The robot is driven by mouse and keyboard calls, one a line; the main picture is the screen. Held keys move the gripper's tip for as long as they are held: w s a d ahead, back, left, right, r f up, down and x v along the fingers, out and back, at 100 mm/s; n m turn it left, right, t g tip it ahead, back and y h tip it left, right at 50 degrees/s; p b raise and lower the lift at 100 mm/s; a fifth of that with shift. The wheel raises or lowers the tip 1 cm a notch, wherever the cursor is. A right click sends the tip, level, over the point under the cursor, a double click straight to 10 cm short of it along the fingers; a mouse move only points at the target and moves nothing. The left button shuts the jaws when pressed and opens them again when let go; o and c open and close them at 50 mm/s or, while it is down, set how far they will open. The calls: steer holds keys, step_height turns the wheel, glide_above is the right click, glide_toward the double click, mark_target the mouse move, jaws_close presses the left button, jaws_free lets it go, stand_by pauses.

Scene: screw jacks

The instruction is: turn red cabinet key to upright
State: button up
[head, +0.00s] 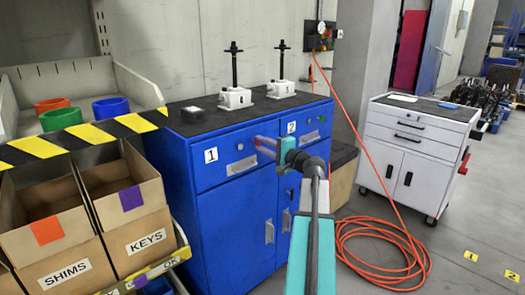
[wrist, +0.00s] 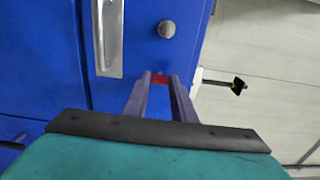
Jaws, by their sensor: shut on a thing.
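The blue cabinet (head: 232,225) has two drawers, labelled 1 and 2, with doors below. My gripper (head: 264,146) reaches its front near the drawer 1 side, its fingers pointing at the drawer face. In the wrist view the two fingers (wrist: 160,84) are shut on a small red key (wrist: 159,79), of which only a narrow red strip shows between the tips. Whether the key is upright or tilted cannot be told. A round grey lock or knob (wrist: 167,29) and a metal handle (wrist: 109,40) are on the blue face beyond the fingertips.
Two screw jacks (head: 235,97) (head: 281,88) stand on the cabinet's dark top. Cardboard boxes (head: 135,215) are at left. An orange hose (head: 375,250) is coiled on the floor at right, near a white tool cart (head: 415,150).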

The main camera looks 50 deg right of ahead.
stand_by(0.4)
steer(key=o, duration=1.1)
steer(key=shift+c, duration=0.2)
steer(key=shift+s, duration=0.1)
steer(key=s+a, duration=0.1)
steer(key=s, duration=1.2)
steer(key=shift+s, duration=0.3)
